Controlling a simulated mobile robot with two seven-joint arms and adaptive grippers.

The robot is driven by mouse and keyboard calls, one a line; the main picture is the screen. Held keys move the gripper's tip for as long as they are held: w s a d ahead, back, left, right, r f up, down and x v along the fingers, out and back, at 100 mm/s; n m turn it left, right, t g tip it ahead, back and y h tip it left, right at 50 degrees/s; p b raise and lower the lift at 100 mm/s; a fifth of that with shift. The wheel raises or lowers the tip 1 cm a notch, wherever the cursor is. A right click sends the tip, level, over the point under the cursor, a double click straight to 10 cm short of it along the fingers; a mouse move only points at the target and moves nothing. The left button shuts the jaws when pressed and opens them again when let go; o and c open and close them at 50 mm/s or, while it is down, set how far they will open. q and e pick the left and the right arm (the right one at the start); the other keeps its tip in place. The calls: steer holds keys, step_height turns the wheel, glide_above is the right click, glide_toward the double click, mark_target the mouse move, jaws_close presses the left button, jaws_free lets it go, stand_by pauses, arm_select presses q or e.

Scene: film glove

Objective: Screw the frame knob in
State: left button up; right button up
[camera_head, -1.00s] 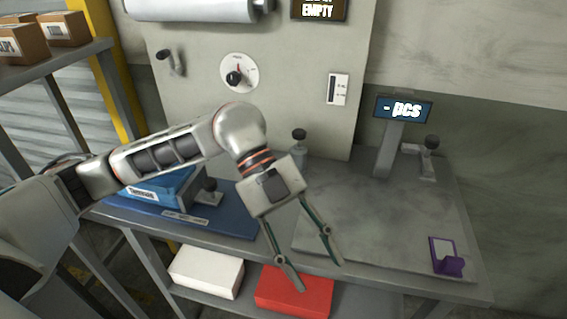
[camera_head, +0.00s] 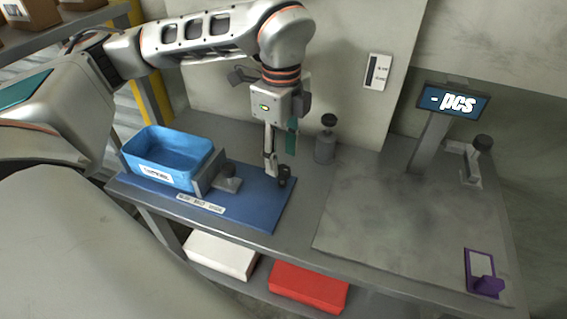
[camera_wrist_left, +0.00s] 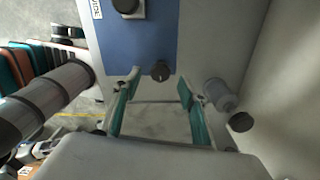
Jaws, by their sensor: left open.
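A small dark knob (camera_head: 285,173) stands upright at the right end of the blue mat (camera_head: 262,205). It also shows in the left wrist view (camera_wrist_left: 160,70). A second black knob (camera_head: 228,169) sits on the grey bracket beside the blue bin; I cannot tell which of the two is the frame knob. My left gripper (camera_head: 280,158) points down just above the knob at the mat's right end. Its fingers are apart and empty, and in the wrist view (camera_wrist_left: 160,84) that knob lies just beyond the gap between the tips. My right gripper is out of view.
The blue bin (camera_head: 150,178) stands on the mat's left. A "- pcs" display (camera_head: 452,100) and a purple holder (camera_head: 484,284) are farther right. The bench's right half is mostly bare.

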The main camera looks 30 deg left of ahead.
mark_target(282, 169)
arm_select(q)
steer(key=shift+f, duration=1.75)
steer(key=c, duration=1.1)
